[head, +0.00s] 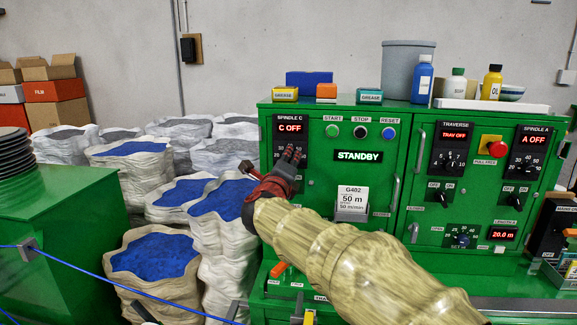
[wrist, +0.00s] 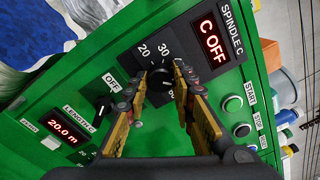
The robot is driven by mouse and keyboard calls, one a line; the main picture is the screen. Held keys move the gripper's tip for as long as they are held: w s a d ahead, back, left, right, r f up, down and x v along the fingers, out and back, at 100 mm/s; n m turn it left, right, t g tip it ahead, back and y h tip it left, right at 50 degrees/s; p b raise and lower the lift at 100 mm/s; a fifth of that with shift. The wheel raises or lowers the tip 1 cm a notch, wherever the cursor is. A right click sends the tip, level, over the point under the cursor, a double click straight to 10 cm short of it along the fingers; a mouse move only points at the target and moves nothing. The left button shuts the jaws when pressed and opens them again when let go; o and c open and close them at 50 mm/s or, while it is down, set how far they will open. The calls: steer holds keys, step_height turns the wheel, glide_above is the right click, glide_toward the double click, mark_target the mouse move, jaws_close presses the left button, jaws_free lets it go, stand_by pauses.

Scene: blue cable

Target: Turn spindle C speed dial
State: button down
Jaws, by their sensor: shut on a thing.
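The spindle C speed dial (wrist: 158,90) is a dark knob on a black plate with the numbers 20 and 30 visible beside it. My gripper (wrist: 160,74) has one finger on each side of the knob and is shut on it. In the head view my gripper (head: 290,156) reaches the spindle C panel and hides the dial. The red spindle C display (wrist: 212,41) above the dial reads C OFF; it also shows in the head view (head: 289,128). The spindle C switch (wrist: 104,108) beside the dial is near its OFF label.
Start (head: 332,131), stop (head: 360,132) and reset (head: 389,133) buttons sit right of the spindle C panel. A card holder (head: 352,205) stands out below the STANDBY display. Sacks (head: 155,250) of blue pellets stand left. A blue cable (head: 110,284) crosses the lower left.

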steer(key=shift+f, duration=0.2)
stand_by(0.3)
steer(key=c, duration=1.5)
jaws_free()
steer(key=shift+r, duration=0.15)
steer(key=shift+s, duration=0.1)
steer(key=v, duration=1.1)
steer(key=shift+s, duration=0.4)
steer(key=shift+a, duration=0.1)
